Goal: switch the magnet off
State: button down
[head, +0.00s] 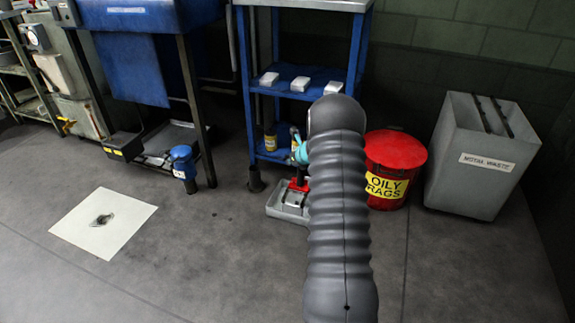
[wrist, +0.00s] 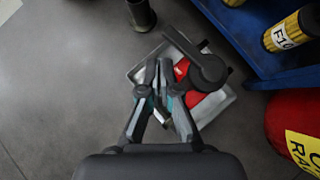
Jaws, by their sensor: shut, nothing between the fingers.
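A red device (head: 299,185) with a dark part on top sits in a grey tray (head: 287,213) on the floor, and I take it to be the magnet. In the wrist view the red body (wrist: 193,92) lies in the pale tray (wrist: 222,101), partly hidden under a dark arm with a round end (wrist: 208,70). My gripper (wrist: 159,70) is shut and empty, its tips over the tray just left of the dark arm. I cannot tell whether they touch it. In the head view my arm hides most of the gripper and part of the device.
A red oily-rags bin (head: 395,165) stands right of the tray, with a grey metal-waste bin (head: 482,150) beyond. A blue shelf rack (head: 243,75) stands behind. A white sheet with a dark stain (head: 125,225) lies on the floor at left. The floor in front is clear.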

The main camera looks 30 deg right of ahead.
jog(key=s+a+r, duration=0.6)
jog(key=r, duration=0.1)
jog(key=shift+s+a, duration=0.35)
jog(key=shift+s, duration=0.05)
dwell(0.3)
jog(key=s+a+f+n+g+y, duration=0.2)
jog(key=s+a+n, duration=0.25)
jog(key=n, duration=0.35)
jog(key=s+a+r+n+g+y+p, duration=0.2)
jog(key=s+a+r+n+g, duration=0.1)
jog(key=s+a+r+n, duration=0.75)
jog(key=s+a+r+n+h+p, duration=0.2)
jog(key=s+a+r+n+p, duration=0.2)
jog(key=s+r+n, duration=0.4)
jog(key=s+a+r+n+t+h+p, duration=0.1)
jog(key=s+a+r+n+p, duration=0.3)
jog(key=s+r, duration=1)
jog(key=s+a+n+h, duration=0.1)
jog(key=s+a+n, duration=0.1)
jog(key=n, duration=0.3)
jog(key=shift+a+r+t, duration=0.25)
jog(key=shift+a+t, duration=0.05)
jog(key=shift+a, duration=0.45)
